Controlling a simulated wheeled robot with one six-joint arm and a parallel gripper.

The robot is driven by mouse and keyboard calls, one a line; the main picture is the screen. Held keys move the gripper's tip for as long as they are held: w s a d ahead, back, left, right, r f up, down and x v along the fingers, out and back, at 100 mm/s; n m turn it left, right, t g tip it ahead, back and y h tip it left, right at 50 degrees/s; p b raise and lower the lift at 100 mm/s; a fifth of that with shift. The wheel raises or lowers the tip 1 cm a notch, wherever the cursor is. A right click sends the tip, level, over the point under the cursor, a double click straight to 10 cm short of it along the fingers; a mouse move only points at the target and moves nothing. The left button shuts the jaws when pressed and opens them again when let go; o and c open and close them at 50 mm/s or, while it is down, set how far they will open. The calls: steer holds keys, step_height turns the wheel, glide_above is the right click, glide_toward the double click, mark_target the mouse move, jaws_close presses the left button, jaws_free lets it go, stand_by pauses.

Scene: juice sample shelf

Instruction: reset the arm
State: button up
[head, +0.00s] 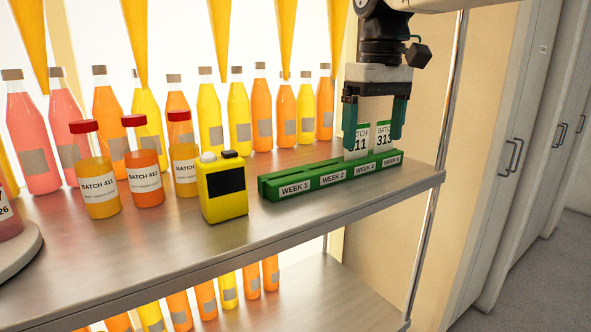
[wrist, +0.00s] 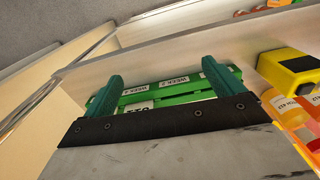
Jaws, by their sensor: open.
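My gripper (head: 375,125) hangs over the right end of the green week rack with its two green fingers apart. In the wrist view the fingers (wrist: 165,90) are spread on either side of part of the rack. The green rack (head: 268,190) has labels from WEEK 1 on the left and stands near the shelf's front edge. Two white cards, batch 311 (head: 357,144) and batch 313 (head: 384,137), stand upright in its right part, between or behind the fingers. I cannot tell whether the fingers touch the cards.
A yellow device with a black screen (head: 222,190) stands left of the rack. Red-capped sample jars (head: 98,185) and a row of juice bottles (head: 240,115) stand further left and behind. A metal post (head: 440,130) rises at the shelf's right end. The front shelf strip (head: 330,215) is bare.

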steer(key=s+d+f+m, duration=0.2)
steer(key=s+d+f, duration=0.2)
steer(key=s+f, duration=0.2)
steer(key=s+d+f+m, duration=0.2)
steer(key=s+d+f, duration=0.3)
steer(key=s, duration=0.6)
steer(key=s+d+f+m+t, duration=0.1)
steer(key=s+d+f, duration=0.3)
steer(key=s+f, duration=0.4)
steer(key=shift+s+d+f+m, duration=0.2)
steer(key=shift+f+m, duration=0.25)
steer(key=shift+m, duration=0.15)
